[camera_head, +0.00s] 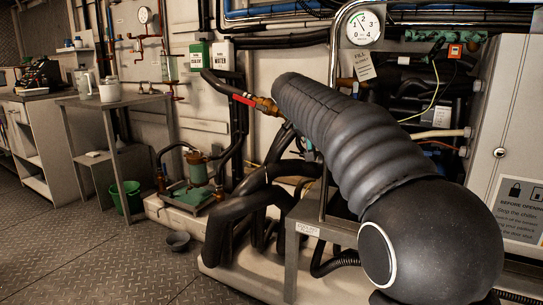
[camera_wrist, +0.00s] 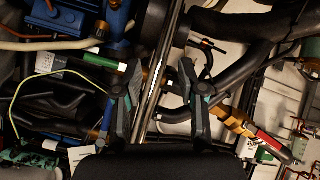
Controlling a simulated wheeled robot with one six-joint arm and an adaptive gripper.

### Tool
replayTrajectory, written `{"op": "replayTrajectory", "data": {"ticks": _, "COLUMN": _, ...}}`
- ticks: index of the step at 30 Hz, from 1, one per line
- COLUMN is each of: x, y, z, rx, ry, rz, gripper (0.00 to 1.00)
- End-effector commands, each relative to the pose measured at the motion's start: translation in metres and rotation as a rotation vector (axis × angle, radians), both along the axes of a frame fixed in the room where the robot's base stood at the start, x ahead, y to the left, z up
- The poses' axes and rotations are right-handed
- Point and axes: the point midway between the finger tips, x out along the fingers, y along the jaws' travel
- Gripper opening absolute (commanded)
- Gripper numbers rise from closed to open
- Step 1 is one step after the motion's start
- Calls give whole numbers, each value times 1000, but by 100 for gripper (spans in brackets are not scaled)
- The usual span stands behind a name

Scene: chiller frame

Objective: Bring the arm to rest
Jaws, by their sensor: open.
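My gripper (camera_wrist: 160,66) shows in the wrist view with its two dark fingers apart, one on each side of the picture's middle. It is open, and I see nothing gripped. A shiny metal pipe (camera_wrist: 155,85) runs through the gap between the fingers in that view; how far beyond the fingertips it lies, I cannot tell. In the head view my dark, ribbed arm (camera_head: 350,140) reaches from the lower right up to the left, and my gripper is not seen there. The bent metal pipe (camera_head: 334,90) passes behind my arm.
A red-handled brass valve (camera_head: 245,99) is near the arm's upper left end; it also shows in the wrist view (camera_wrist: 270,141). A pressure gauge (camera_head: 362,28) and hanging tag (camera_head: 362,66) are above. Black pipes (camera_head: 240,215) crowd below. Floor (camera_head: 100,250) is open at left.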

Motion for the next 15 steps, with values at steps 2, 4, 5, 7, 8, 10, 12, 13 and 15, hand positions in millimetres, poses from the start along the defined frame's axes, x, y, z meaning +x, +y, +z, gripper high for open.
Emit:
{"op": "replayTrajectory", "data": {"ticks": 2, "x": -23, "y": 2, "z": -25, "rx": 7, "ry": 86, "rz": 56, "gripper": 40}}
{"op": "replayTrajectory", "data": {"ticks": 4, "x": -47, "y": 3, "z": -45, "rx": 21, "ry": 155, "rz": 108, "gripper": 40}}
{"op": "replayTrajectory", "data": {"ticks": 5, "x": -58, "y": 4, "z": -54, "rx": 27, "ry": 184, "rz": 129, "gripper": 40}}
{"op": "replayTrajectory", "data": {"ticks": 7, "x": -87, "y": 3, "z": -72, "rx": 49, "ry": 243, "rz": 174, "gripper": 40}}
{"op": "replayTrajectory", "data": {"ticks": 8, "x": -100, "y": 3, "z": -79, "rx": 59, "ry": 267, "rz": 192, "gripper": 40}}
{"op": "replayTrajectory", "data": {"ticks": 10, "x": -132, "y": 2, "z": -96, "rx": 85, "ry": 314, "rz": 230, "gripper": 40}}
{"op": "replayTrajectory", "data": {"ticks": 12, "x": -165, "y": 1, "z": -111, "rx": 114, "ry": 355, "rz": 263, "gripper": 40}}
{"op": "replayTrajectory", "data": {"ticks": 13, "x": -180, "y": 1, "z": -117, "rx": 128, "ry": 368, "rz": 274, "gripper": 40}}
{"op": "replayTrajectory", "data": {"ticks": 15, "x": -213, "y": 0, "z": -131, "rx": 160, "ry": 398, "rz": 297, "gripper": 40}}
